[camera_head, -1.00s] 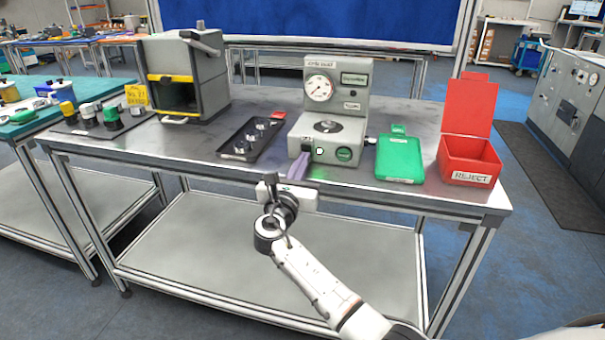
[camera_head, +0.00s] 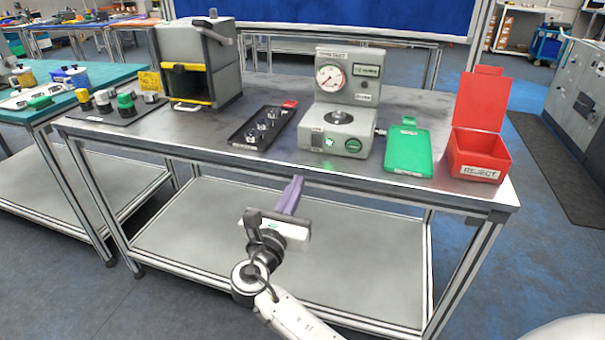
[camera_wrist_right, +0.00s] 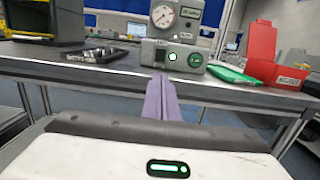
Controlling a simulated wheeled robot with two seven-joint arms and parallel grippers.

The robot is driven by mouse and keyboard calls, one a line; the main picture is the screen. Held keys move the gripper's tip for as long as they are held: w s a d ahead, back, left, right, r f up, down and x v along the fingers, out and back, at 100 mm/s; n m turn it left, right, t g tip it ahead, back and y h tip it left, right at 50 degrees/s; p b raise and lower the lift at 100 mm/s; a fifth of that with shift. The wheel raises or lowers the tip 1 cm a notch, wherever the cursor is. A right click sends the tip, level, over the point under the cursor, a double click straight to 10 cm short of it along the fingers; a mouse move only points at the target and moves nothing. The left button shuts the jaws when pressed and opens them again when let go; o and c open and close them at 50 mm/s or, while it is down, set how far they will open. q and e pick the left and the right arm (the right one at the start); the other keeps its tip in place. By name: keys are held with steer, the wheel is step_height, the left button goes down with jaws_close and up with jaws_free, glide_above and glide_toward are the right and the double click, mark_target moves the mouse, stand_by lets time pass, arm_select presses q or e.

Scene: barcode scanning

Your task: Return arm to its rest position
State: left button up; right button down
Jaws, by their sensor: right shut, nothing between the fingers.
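My right gripper (camera_head: 289,194) is in front of the table's front edge, below the tabletop, with its purple fingers together and nothing in them. In the right wrist view its fingers (camera_wrist_right: 160,97) point toward the grey gauge device, apart from it. My right arm comes in from the bottom of the head view. My left gripper is not in view.
The metal table (camera_head: 222,140) bears a grey gauge device (camera_head: 335,123), a black tray with small metal parts (camera_head: 240,138), a green tray (camera_head: 408,150), a red REJECT bin (camera_head: 478,150) and a grey box with yellow trim (camera_head: 220,60). The room before the table is clear.

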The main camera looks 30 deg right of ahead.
steer(key=shift+s+a, duration=0.25)
steer(key=shift+a, duration=0.05)
steer(key=shift+f, duration=0.1)
steer(key=s+a+f+m+g+y, duration=0.1)
steer(key=s+a+f+m+y, duration=0.2)
steer(key=f, duration=0.5)
steer(key=s+f+m+g+y, duration=0.1)
steer(key=s+f+m+y, duration=0.3)
steer(key=f, duration=0.5)
steer(key=s+a+f+m+y, duration=0.25)
steer(key=s+f, duration=0.25)
steer(key=f, duration=0.3)
steer(key=s+a+f+m+g+y, duration=0.1)
steer(key=s+a+f+m+y, duration=0.1)
steer(key=s+m, duration=0.5)
steer(key=s+a+f+m+y, duration=0.2)
steer(key=s+a+m+y, duration=0.3)
steer(key=s+m, duration=0.2)
steer(key=shift+s+a+f+m+g, duration=0.15)
steer(key=shift+s+a+m+g, duration=0.25)
steer(key=shift+s, duration=0.6)
steer(key=shift+y, duration=0.25)
